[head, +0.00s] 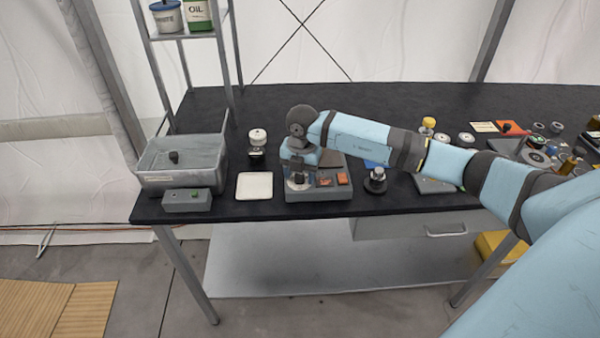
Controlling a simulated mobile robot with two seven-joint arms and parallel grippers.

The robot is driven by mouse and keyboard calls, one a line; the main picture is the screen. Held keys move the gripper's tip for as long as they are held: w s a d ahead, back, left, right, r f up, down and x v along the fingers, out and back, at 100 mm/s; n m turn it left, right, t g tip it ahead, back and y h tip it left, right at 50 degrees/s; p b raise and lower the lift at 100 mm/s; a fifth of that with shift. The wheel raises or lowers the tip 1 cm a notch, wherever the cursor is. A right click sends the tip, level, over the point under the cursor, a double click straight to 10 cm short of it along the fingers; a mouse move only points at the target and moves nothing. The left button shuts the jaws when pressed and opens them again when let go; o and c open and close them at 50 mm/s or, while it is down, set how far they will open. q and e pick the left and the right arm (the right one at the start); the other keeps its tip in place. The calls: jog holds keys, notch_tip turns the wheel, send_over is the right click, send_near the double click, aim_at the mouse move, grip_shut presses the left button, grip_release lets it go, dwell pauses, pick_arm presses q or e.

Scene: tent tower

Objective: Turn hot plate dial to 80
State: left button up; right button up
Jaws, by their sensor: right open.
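A grey benchtop device (320,196), which looks like the hot plate, sits near the front edge of the black table. It has a dark top and two small orange panels (343,179) on its front. My right arm reaches in from the right, and my right gripper (298,183) points down over the left part of the device's front. The gripper is open; its fingers are small and partly blurred into the device. The dial is not clearly seen and may be hidden by the gripper; its setting cannot be read. My left gripper is not in view.
Left of the device lie a white square tray (254,186) and a grey tub (180,163) with a control box (187,199). A black-based item (375,181) stands close on the right. A shelf post rises behind the tub. Small parts crowd the table's right side.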

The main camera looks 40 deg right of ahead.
aim_at(302, 174)
notch_tip(302, 174, up, 14)
jog(key=shift+s+d+b, duration=0.2)
jog(key=shift+b, duration=0.15)
jog(key=shift+f, duration=0.1)
dwell(0.4)
